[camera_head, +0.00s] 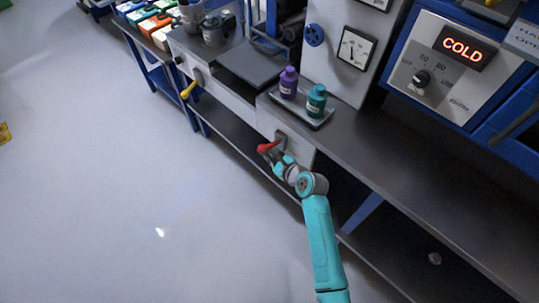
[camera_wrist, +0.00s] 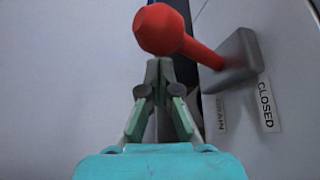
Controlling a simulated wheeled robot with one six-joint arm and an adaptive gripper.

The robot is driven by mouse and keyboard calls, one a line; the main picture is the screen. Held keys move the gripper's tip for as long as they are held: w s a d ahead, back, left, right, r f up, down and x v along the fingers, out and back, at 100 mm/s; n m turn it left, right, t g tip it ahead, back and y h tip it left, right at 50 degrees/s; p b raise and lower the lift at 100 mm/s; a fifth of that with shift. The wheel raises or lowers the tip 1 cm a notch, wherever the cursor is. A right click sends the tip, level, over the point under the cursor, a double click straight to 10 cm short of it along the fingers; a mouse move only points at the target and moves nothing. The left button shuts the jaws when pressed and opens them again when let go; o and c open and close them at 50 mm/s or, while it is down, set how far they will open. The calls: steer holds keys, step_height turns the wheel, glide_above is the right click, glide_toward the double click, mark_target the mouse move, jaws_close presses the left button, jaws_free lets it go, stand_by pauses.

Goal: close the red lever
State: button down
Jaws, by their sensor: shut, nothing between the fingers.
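The red lever (camera_head: 268,147) sticks out from a grey plate on the front of the bench in the head view. In the wrist view the red lever (camera_wrist: 165,30) has a faceted knob and a shaft running right to a grey pivot block (camera_wrist: 232,62). A label reading CLOSED (camera_wrist: 267,104) is on the panel right of the block, and a partly hidden label (camera_wrist: 220,113) is below it. My gripper (camera_wrist: 158,66) is shut and empty, its fingertips just below the knob in the picture. I cannot tell whether they touch it. In the head view my gripper (camera_head: 277,158) is beside the lever.
A yellow lever (camera_head: 188,90) is farther left along the bench. A purple bottle (camera_head: 289,83) and a teal bottle (camera_head: 316,101) stand on a tray (camera_head: 302,110) above the red lever. A panel display reads COLD (camera_head: 463,47).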

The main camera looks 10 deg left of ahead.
steer(key=d+f+v, duration=0.1)
steer(key=f+v, duration=0.1)
steer(key=v, duration=0.7)
steer(key=shift+s+d+r, duration=0.15)
steer(key=shift+s+d, duration=0.05)
steer(key=shift+d, duration=0.05)
stand_by(0.4)
steer(key=s+d+f+n+t+h, duration=0.1)
steer(key=s+d+n+t+h, duration=0.15)
steer(key=s+d+n, duration=0.65)
steer(key=s+d+f+n+t+h, duration=0.1)
steer(key=s+d+h, duration=0.25)
steer(key=s, duration=1.05)
steer(key=s+d+r+n+t+h, duration=0.1)
steer(key=s+d+r+n, duration=0.1)
steer(key=s+r+n, duration=0.5)
steer(key=s+d+r+n+t+h, duration=0.1)
steer(key=s+d+r+n, duration=0.1)
steer(key=s+r+n, duration=0.4)
steer(key=s+r, duration=0.4)
steer(key=s, duration=0.1)
steer(key=shift+s+d+n, duration=0.3)
steer(key=shift+d+n, duration=0.1)
steer(key=shift+r, duration=0.1)
